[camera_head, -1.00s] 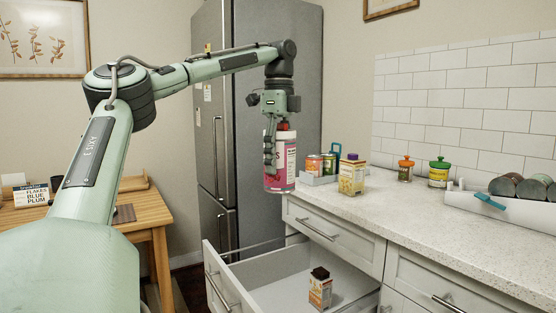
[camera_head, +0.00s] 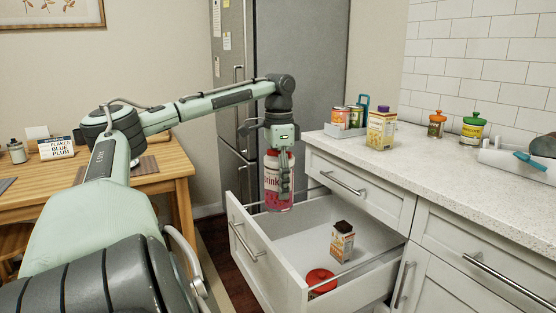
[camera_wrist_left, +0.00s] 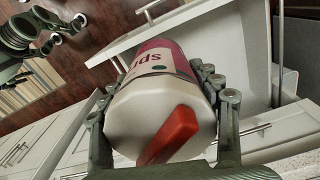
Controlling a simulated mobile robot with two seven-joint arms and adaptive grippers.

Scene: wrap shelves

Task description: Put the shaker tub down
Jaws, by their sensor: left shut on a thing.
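The shaker tub (camera_head: 274,186) is a pink and white tub, upright in my left gripper (camera_head: 279,180), over the front left part of the open drawer in the head view. The left gripper is shut on it, with a finger across its side. In the left wrist view, the tub's white top with a red part (camera_wrist_left: 172,135) faces the camera between the two fingers, and its lower end points at the drawer. Its underside is hidden, and I see no contact with the drawer floor.
The open drawer (camera_head: 285,250) holds a small carton (camera_head: 342,242) and a red-lidded container (camera_head: 320,282); its middle floor is bare. The counter (camera_head: 450,178) carries a tray of cans (camera_head: 345,133), a yellow carton (camera_head: 381,130) and two jars. A wooden table (camera_head: 105,180) stands left.

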